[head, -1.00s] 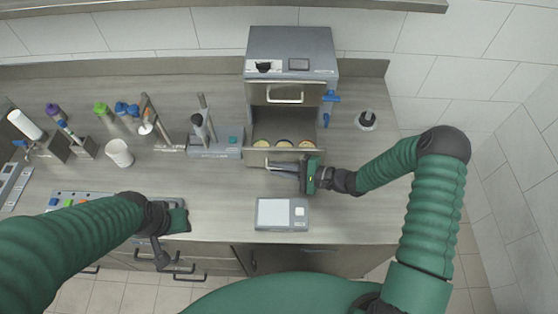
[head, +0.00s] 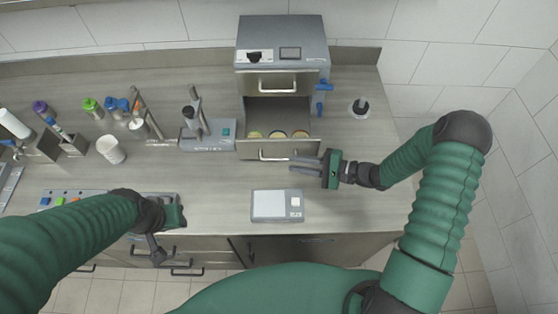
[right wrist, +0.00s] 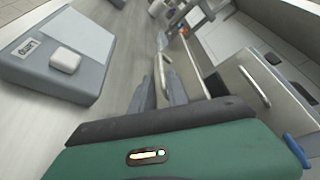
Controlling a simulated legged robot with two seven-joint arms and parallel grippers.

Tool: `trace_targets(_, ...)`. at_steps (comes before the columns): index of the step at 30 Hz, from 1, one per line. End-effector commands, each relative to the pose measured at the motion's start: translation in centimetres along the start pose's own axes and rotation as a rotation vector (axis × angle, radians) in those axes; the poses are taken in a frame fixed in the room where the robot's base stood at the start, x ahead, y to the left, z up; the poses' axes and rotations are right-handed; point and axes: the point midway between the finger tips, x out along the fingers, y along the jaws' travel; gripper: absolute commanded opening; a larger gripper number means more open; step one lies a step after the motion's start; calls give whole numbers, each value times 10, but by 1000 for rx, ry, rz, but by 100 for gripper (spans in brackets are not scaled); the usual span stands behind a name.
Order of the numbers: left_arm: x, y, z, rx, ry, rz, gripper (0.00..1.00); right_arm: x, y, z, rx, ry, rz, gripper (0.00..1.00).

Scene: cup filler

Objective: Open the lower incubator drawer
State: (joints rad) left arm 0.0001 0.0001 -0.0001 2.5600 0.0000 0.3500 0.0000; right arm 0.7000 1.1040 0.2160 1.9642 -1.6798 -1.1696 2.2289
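The grey incubator (head: 282,42) stands at the back of the counter. Its lower drawer (head: 312,146) is pulled out, and several round dishes (head: 278,134) show inside it. The upper drawer (head: 250,84) is shut. My right gripper (head: 293,160) is open and empty, just right of the lower drawer's handle (head: 270,158). In the right wrist view its two fingers (right wrist: 160,88) are apart, with a silver handle (right wrist: 166,72) beyond their tips. My left gripper (head: 164,240) hangs over the counter's front edge at the left; its finger opening is unclear.
A flat scale (head: 268,206) lies in front of the drawer. A blue valve (head: 323,87) sticks out on the incubator's right side. A stand with a grey base (head: 205,138) is left of it. A dark-topped bottle (head: 360,106) stands right. The counter between bottle and right arm is clear.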

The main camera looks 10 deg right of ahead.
Motion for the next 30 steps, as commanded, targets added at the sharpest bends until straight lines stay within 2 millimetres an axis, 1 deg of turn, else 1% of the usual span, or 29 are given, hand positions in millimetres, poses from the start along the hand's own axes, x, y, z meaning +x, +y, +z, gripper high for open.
trace_targets(1, 3, 0, 1, 0, 0, 0, 36, -15, 1, -2, 0, 4, 1, 20)
trace_targets(3, 4, 0, 1, 0, 0, 0, 36, -35, 1, -2, 1, 4, 0, 20)
trace_targets(6, 6, 0, 2, 0, 0, 0, 36, -59, 1, -3, 2, 4, 1, 20)
trace_targets(10, 7, 0, 2, 0, 0, 0, 36, -79, 1, -4, 2, 1, 1, 20)
trace_targets(15, 8, 0, 2, 0, 0, 0, 36, -86, 1, -3, 4, 0, 2, 20)
trace_targets(30, 7, 0, 2, 0, 0, 0, 36, -87, 1, -3, 4, 0, 1, 20)
